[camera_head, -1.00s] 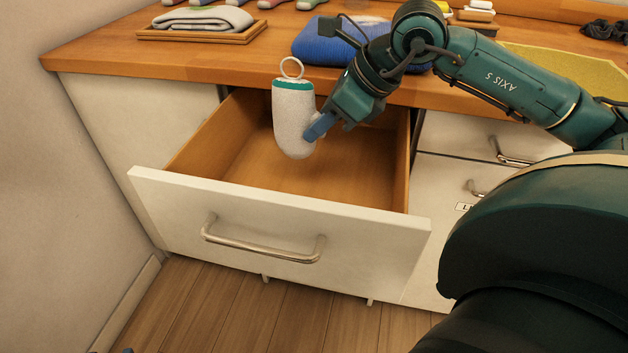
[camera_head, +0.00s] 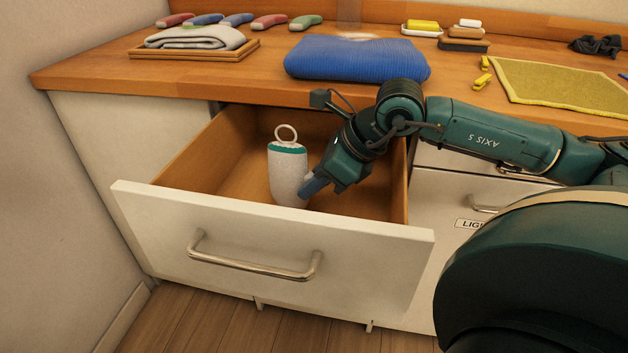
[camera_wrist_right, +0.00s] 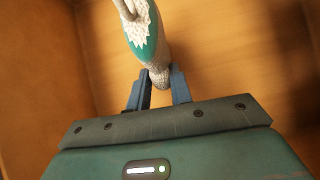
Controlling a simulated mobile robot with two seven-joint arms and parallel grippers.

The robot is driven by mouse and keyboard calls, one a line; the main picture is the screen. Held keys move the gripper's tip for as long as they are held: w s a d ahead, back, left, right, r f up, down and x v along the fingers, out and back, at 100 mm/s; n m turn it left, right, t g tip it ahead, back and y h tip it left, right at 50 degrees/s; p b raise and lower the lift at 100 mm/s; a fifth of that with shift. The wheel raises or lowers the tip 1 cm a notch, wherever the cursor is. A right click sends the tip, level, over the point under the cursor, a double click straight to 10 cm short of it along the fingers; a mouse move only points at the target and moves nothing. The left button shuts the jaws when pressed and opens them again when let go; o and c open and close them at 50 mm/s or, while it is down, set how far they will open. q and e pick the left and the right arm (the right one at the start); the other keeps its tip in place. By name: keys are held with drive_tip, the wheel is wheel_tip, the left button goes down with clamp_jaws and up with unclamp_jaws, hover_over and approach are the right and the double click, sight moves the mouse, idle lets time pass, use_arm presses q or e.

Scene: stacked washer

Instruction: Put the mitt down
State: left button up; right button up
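The mitt (camera_head: 288,175) is pale grey-white with a teal band and a ring loop on top. It is upright inside the open drawer (camera_head: 215,150), its lower end close behind the drawer front in the head view. I cannot tell whether it touches the drawer floor. My right gripper (camera_head: 312,187) reaches in from the right, at the mitt's lower side. In the wrist view the fingers (camera_wrist_right: 160,88) stand on both sides of the mitt (camera_wrist_right: 150,45), closed on its lower part. My left gripper is out of view.
The drawer is otherwise empty where visible. The counter above holds a folded blue towel (camera_head: 355,60), a grey cloth on a wooden tray (camera_head: 190,54), a yellow mat (camera_head: 560,85), soaps and several coloured items at the back. A metal handle (camera_head: 250,265) crosses the drawer front.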

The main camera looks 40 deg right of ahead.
drive_tip(key=o, duration=0.5)
drive_tip(key=shift+r+p, duration=0.2)
drive_tip(key=shift+p, duration=0.1)
drive_tip(key=shift+s+d+f+b, duration=0.15)
drive_tip(key=shift+d+b, duration=0.2)
drive_tip(key=shift+b, duration=0.6)
drive_tip(key=shift+s+d+r+b, duration=0.2)
drive_tip(key=shift+d+r+b, duration=0.15)
drive_tip(key=shift+b, duration=0.65)
drive_tip(key=shift+s+r+b, duration=0.15)
drive_tip(key=shift+r+b, duration=0.1)
drive_tip(key=shift+b, duration=0.15)
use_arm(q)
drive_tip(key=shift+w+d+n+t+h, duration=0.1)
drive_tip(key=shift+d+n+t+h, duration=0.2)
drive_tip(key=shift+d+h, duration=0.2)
use_arm(e)
drive_tip(key=v, duration=1)
drive_tip(key=shift+a+r, duration=0.3)
drive_tip(key=shift+a, duration=0.1)
